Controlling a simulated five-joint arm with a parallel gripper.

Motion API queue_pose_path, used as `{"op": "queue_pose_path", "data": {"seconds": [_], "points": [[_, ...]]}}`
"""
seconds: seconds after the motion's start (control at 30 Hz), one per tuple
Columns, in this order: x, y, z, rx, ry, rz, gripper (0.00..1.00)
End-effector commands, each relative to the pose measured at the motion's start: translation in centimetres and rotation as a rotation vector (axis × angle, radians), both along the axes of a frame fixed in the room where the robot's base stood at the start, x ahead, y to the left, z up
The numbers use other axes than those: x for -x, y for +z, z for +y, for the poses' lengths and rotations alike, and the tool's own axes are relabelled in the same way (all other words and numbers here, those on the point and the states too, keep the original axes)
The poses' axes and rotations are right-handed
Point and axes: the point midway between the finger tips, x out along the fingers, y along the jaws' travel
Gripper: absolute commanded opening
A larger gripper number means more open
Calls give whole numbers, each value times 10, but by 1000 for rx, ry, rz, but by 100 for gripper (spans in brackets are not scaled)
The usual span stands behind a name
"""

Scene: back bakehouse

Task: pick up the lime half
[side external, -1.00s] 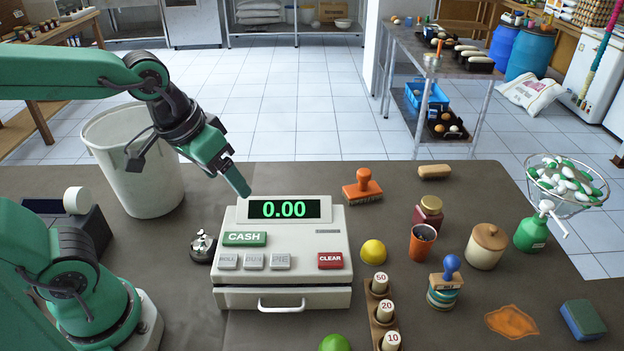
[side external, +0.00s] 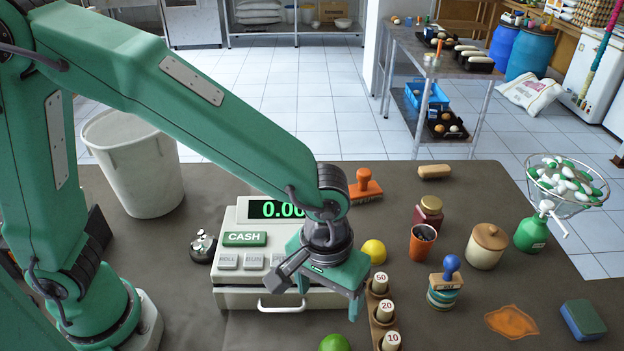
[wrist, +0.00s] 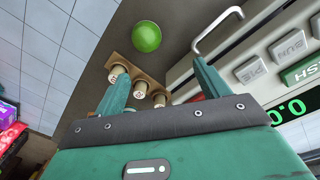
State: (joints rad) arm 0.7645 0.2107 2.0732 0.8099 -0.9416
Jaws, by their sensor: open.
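The lime half (side external: 334,343) is a green dome on the brown counter, cut off by the bottom edge of the side view. It shows whole in the wrist view (wrist: 147,37), beyond the fingertips and a little left of the line between them. My gripper (side external: 328,297) points down over the front right corner of the cash register, apart from the lime half. Its two green fingers (wrist: 161,70) are open with nothing between them.
The cash register (side external: 230,298) stands under my gripper, its drawer handle near the lime half. A wooden rack (side external: 382,338) of numbered pegs is right of the lime half. A yellow dome (side external: 373,251) and an orange cup (side external: 422,243) stand farther back.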

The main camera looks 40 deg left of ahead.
Motion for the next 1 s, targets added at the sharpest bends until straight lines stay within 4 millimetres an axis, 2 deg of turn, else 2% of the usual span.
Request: {"op": "queue_pose_path", "data": {"seconds": [0.1,0.3,0.47,0.8,1.0], "points": [[9,-16,-18,-19,7,22,74],[15,-28,-30,-33,19,35,74],[15,-29,-31,-34,21,35,74],[15,-51,-30,-34,20,35,74],[15,-54,-30,-33,20,35,74]]}}
